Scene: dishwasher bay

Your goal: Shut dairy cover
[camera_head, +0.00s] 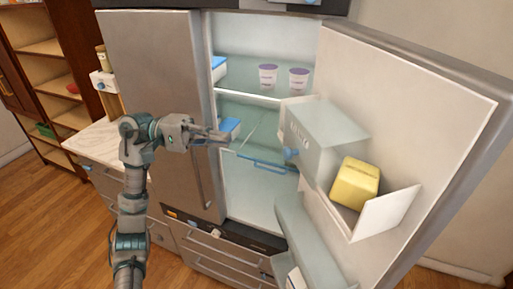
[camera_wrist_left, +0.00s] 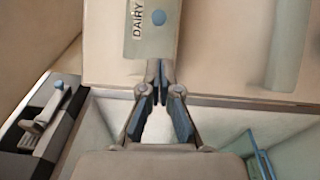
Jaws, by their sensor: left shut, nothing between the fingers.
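My left gripper (camera_head: 226,136) is shut and empty, left of the cover in the head view, in front of the fridge opening. It also shows in the left wrist view (camera_wrist_left: 161,88). My right gripper is out of view.
The fridge door (camera_head: 455,110) stands wide open at the right. Two white cups (camera_head: 268,76) stand on an inner shelf. The closed steel door (camera_head: 160,70) is behind my left arm. A counter (camera_head: 96,142) is at the left, with wooden floor in front.

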